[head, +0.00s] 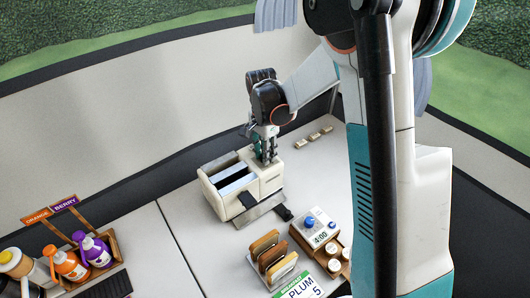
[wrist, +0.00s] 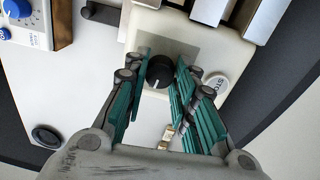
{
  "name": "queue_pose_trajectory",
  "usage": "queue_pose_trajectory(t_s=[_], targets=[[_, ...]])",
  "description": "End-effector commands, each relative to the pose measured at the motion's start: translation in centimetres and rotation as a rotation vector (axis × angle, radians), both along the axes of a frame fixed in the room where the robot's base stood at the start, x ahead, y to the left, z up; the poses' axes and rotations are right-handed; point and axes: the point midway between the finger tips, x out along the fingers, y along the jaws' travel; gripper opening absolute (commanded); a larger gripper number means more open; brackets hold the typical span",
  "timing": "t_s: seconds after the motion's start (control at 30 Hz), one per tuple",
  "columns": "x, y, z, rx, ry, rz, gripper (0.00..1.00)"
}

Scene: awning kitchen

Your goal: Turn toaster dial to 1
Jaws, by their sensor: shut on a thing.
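The cream toaster (head: 262,186) stands on the white counter, with two long slots on top. In the wrist view the toaster (wrist: 185,25) fills the top middle. Its black round dial (wrist: 160,72) sits on a grey panel and has a pale pointer line. My gripper (wrist: 158,78) has its teal fingers on both sides of the dial and is shut on it. In the head view my gripper (head: 265,150) reaches down to the toaster's far end; the dial is hidden there. I cannot read any numbers around the dial.
A round white button (wrist: 217,83) is right of the dial. A toast rack (head: 272,258), a timer showing 4:00 (head: 318,228) and a wooden box stand in front of the toaster. Orange and purple bottles (head: 92,248) stand at left. Small blocks (head: 314,137) lie behind.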

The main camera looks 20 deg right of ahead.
Motion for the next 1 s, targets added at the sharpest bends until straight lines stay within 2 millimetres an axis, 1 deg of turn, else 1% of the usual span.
queue_pose_trajectory(t_s=[0.27,1.0], targets=[[0.04,0.04,0.01,-0.001,0.0,0.191,0.01],[0.03,0.17,0.0,-0.001,-0.001,0.894,0.01]])
